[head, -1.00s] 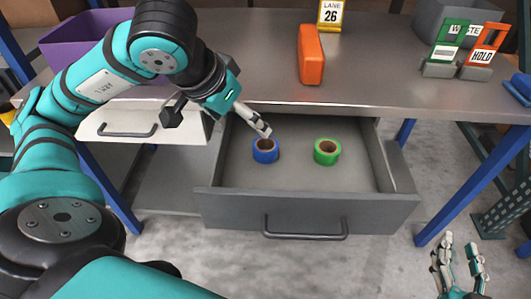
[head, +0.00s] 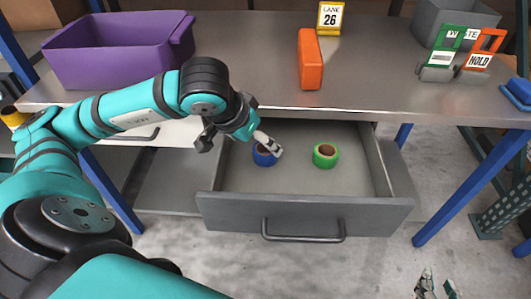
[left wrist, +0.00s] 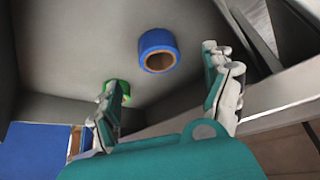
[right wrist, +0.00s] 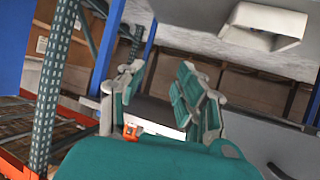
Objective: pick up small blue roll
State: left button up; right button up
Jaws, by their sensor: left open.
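The small blue roll (head: 263,157) lies in the open grey drawer, left of the green roll (head: 326,155). In the left wrist view the blue roll (left wrist: 158,50) lies ahead of the open fingers, apart from them. My left gripper (head: 273,146) reaches into the drawer above the blue roll and partly covers it in the head view. In the left wrist view my left gripper (left wrist: 172,105) is open and empty, and one finger partly hides the green roll (left wrist: 118,88). My right gripper (head: 438,287) is low at the right, outside the drawer, open and empty.
The drawer (head: 300,210) hangs under a steel table (head: 270,75). On the table are a purple bin (head: 110,55), an orange block (head: 310,60), a lane 26 sign (head: 330,17), and green and orange card holders (head: 440,55). Drawer walls surround the rolls.

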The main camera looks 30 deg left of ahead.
aim_at(264, 149)
pick_arm(q)
jog(key=b+x, duration=0.1)
jog(key=x, duration=0.4)
jog(key=shift+f, duration=0.2)
jog(key=shift+w+f, duration=0.25)
jog(key=c, duration=1.3)
pick_arm(e)
notch_tip(264, 149, up, 6)
jog(key=w+a+t+y, duration=0.1)
jog(key=w+t, duration=0.1)
jog(key=t, duration=0.1)
jog(key=shift+w+a+f+t, duration=0.2)
jog(key=shift+w+f+t, duration=0.1)
jog(key=shift+t, duration=0.1)
pick_arm(q)
jog(key=shift+r, duration=0.25)
